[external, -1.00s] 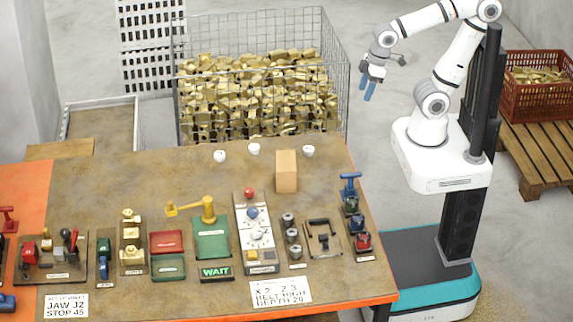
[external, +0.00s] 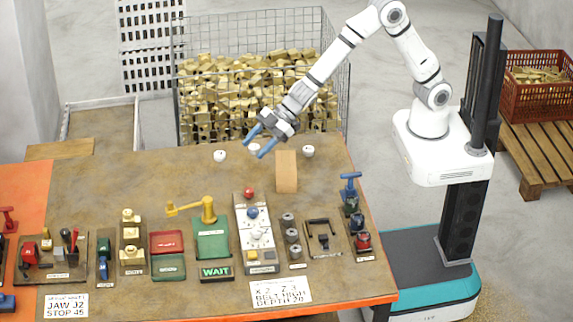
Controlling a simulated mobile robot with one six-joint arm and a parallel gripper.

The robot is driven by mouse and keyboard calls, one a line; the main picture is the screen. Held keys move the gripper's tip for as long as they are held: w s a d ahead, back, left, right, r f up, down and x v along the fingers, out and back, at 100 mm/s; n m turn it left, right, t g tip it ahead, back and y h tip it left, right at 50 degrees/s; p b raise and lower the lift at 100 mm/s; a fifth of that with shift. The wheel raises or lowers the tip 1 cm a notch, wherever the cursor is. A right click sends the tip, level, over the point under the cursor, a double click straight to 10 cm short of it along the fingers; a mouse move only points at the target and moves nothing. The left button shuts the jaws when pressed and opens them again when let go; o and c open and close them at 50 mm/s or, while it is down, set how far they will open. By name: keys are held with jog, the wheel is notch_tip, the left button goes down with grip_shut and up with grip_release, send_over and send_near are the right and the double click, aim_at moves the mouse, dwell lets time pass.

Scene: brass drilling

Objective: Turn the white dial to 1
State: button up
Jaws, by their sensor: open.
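The white dial (external: 257,234) sits on the upright-looking pale control panel (external: 243,222) near the front right of the table. Its pointer and numbers are too small to read. A blue dial (external: 252,212) and a red knob (external: 249,192) sit above it on the same panel. My gripper (external: 257,144) has blue fingers, spread apart and empty. In the picture it is above the panel, over the table's back part, clear of the dial.
A tan block (external: 286,172) stands right of my gripper. Small white cups (external: 219,155) sit along the back. A wire cage (external: 335,90) stands behind the table.

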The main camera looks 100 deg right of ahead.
jog(key=w+a+f+n+g+y, duration=0.1)
jog(key=a+f+n+y, duration=0.15)
jog(key=a+f, duration=0.45)
jog(key=n+g+y, duration=0.2)
jog(key=y, duration=0.2)
send_near(256, 230)
jog(key=shift+w+a+f+p, duration=0.1)
jog(key=shift+w+a+p, duration=0.15)
jog(key=shift+a+p, duration=0.3)
jog(key=p+x, duration=0.1)
jog(key=x, duration=0.6)
jog(key=shift+w+a+f+p, duration=0.1)
jog(key=shift+a+f+p, duration=0.1)
jog(key=shift+a+p, duration=0.15)
jog(key=shift+d, duration=0.1)
jog(key=shift+c, duration=0.2)
